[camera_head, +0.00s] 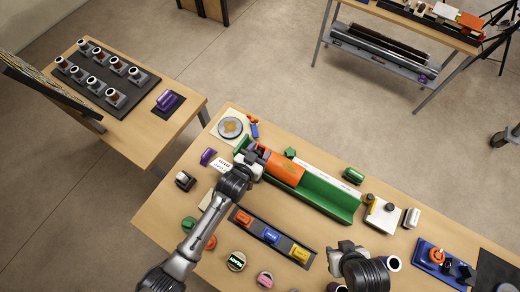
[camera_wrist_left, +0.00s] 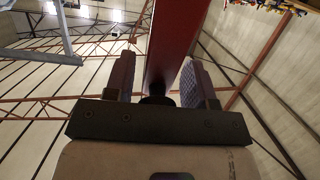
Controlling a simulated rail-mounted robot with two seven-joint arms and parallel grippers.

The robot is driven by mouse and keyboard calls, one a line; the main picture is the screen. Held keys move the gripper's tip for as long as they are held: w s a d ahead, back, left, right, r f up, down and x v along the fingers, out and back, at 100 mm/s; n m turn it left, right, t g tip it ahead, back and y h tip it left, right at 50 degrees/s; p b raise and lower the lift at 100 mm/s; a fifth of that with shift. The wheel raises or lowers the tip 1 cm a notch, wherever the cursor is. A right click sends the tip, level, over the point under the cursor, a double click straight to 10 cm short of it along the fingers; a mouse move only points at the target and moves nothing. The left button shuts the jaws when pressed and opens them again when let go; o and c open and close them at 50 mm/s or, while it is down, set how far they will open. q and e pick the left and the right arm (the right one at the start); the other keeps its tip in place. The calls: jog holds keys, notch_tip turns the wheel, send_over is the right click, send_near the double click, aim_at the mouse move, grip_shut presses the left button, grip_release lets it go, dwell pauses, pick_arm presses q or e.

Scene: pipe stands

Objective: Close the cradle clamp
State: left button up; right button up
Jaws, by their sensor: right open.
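A long green cradle (camera_head: 320,198) lies diagonally across the middle of the table. An orange, rounded piece (camera_head: 285,168) sits in its upper left part; I cannot tell whether it is the clamp or a pipe. My left gripper (camera_head: 256,156) is at the left end of this piece, and its fingers are hard to make out there. In the left wrist view, its two fingers (camera_wrist_left: 158,84) stand apart on either side of a dark red bar (camera_wrist_left: 174,45); contact is unclear. My right gripper (camera_head: 346,250) is open near the table's front, away from the cradle.
A dark tray (camera_head: 256,242) with orange, blue and yellow blocks lies in front of the cradle. A white block with a knob (camera_head: 381,214) and a green part (camera_head: 353,175) lie to the right. A blue fixture (camera_head: 440,262) stands further right. A side table (camera_head: 172,128) holds several cylinders.

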pick_arm(q)
jog(key=shift+o, duration=0.8)
jog(key=shift+r, duration=0.15)
jog(key=shift+s+r, duration=0.1)
jog(key=b+v, duration=0.1)
jog(key=v, duration=1.2)
jog(key=shift+s+b, duration=0.2)
jog(key=shift+b, duration=0.1)
jog(key=shift+a, duration=0.15)
